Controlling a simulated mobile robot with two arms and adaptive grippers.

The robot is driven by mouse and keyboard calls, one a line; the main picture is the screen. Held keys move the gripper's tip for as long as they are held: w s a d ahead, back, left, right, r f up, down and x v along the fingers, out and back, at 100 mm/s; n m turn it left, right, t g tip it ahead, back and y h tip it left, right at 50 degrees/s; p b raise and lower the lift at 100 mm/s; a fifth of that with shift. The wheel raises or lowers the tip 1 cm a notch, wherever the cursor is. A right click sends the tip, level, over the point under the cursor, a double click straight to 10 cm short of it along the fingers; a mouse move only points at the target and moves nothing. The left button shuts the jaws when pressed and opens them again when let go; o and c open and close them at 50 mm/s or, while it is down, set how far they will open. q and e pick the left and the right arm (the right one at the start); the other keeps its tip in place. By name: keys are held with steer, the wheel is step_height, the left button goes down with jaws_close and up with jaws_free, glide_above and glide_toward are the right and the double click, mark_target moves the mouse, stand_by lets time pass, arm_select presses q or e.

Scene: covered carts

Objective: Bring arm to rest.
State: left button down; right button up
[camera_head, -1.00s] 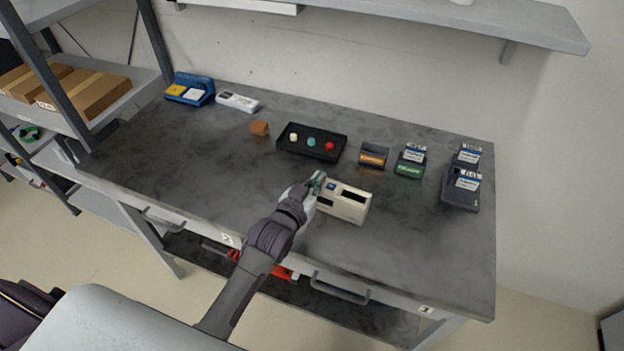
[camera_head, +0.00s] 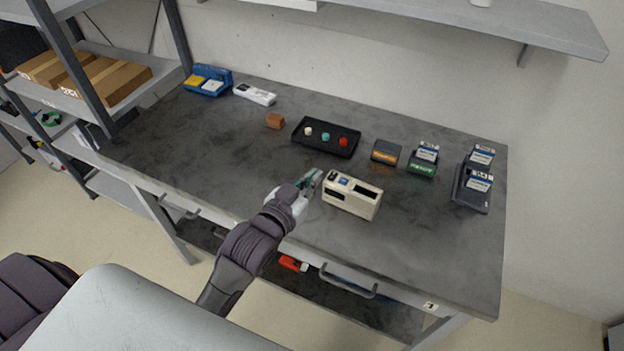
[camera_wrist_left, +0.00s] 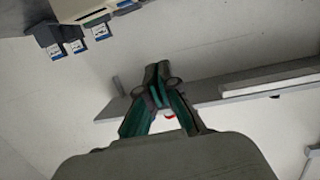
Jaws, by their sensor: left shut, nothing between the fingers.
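My left arm comes in from the lower left in the head view. Its gripper (camera_head: 312,180) is over the front part of the grey workbench (camera_head: 420,240), just left of a cream box-shaped device (camera_head: 350,208) with dark slots. The gripper is shut and empty. In the left wrist view the gripper's fingers (camera_wrist_left: 156,75) meet, with the wall and a shelf behind them. The cream device (camera_wrist_left: 90,10) is at the top of that view, apart from the fingers. My right gripper is not in view.
A black tray (camera_head: 300,144) with three coloured knobs lies behind the gripper. Several labelled cartridges (camera_head: 424,160) stand to the right. A brown block (camera_head: 275,121) and a blue device (camera_head: 208,82) are further left. A wall shelf (camera_head: 480,20) hangs above. The bench's front left is clear.

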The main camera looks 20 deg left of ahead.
arm_select(q)
steer(key=shift+w, duration=0.1)
stand_by(0.3)
steer(key=s+a+f+g+y, duration=0.1)
steer(key=s+f+g, duration=0.5)
steer(key=s, duration=0.6)
steer(key=s+a+f+g+y, duration=0.1)
steer(key=s+f+g, duration=0.5)
steer(key=s, duration=0.6)
step_height(320, 180, down, 26)
steer(key=g+b, duration=0.1)
steer(key=b, duration=0.1)
steer(key=s+a+f+m+g+b, duration=0.1)
steer(key=s+a+f+b, duration=0.1)
steer(key=s+f, duration=1.5)
step_height(320, 180, down, 4)
steer(key=shift+s+a+r+g, duration=0.25)
steer(key=shift+a+g, duration=0.15)
